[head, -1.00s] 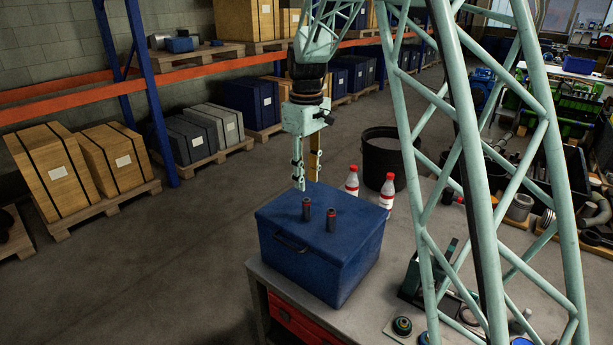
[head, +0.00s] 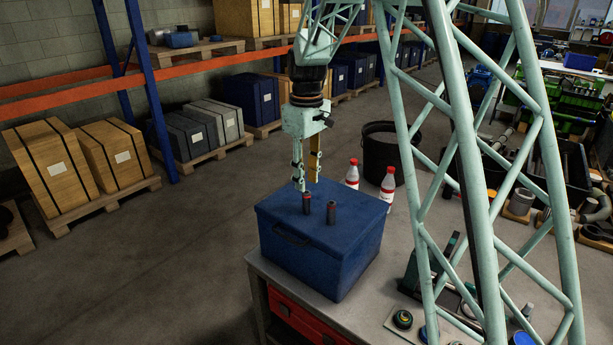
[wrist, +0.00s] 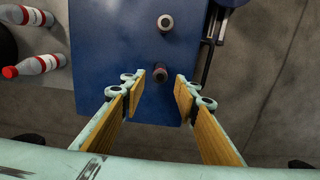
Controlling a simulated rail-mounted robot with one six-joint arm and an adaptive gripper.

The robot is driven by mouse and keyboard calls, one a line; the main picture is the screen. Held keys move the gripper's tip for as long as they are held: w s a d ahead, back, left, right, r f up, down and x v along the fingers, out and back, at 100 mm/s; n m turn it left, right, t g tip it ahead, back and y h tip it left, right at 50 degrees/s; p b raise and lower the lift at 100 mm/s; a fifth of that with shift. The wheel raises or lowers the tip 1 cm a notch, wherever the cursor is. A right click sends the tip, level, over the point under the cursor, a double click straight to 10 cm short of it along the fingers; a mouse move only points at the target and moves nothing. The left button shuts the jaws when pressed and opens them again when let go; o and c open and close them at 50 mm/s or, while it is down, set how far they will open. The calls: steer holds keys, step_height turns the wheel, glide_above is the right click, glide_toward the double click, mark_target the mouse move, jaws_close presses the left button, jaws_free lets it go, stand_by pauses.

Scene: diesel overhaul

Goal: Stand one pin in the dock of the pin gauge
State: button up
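Two small dark pins with reddish tops stand upright on the lid of a blue box: a left pin (head: 307,204) and a right pin (head: 331,212). My gripper (head: 306,185) is open and empty, pointing down just above the lid by the left pin. In the wrist view the left pin (wrist: 160,74) shows between and just beyond the open fingertips (wrist: 157,84); I see no contact. The right pin (wrist: 165,22) is farther off. A dark green device (head: 425,272) on the bench may be the pin gauge; my lattice structure partly hides it, and no dock can be made out.
The blue box (head: 315,265) stands on a grey bench (head: 375,310). Two white bottles with red caps (head: 387,185) stand behind it. A black bin (head: 380,150) is beyond. A plate with small round parts (head: 402,320) lies at the bench front.

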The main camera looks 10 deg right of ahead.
mark_target(307, 192)
steer(key=shift+f+b, duration=1.45)
steer(key=shift+f, duration=1.45)
steer(key=c, duration=0.8)
steer(key=shift+r, duration=0.2)
steer(key=shift+r+p, duration=1.35)
steer(key=shift+r, duration=0.9)
steer(key=shift+r, duration=0.25)
steer(key=shift+w, duration=0.1)
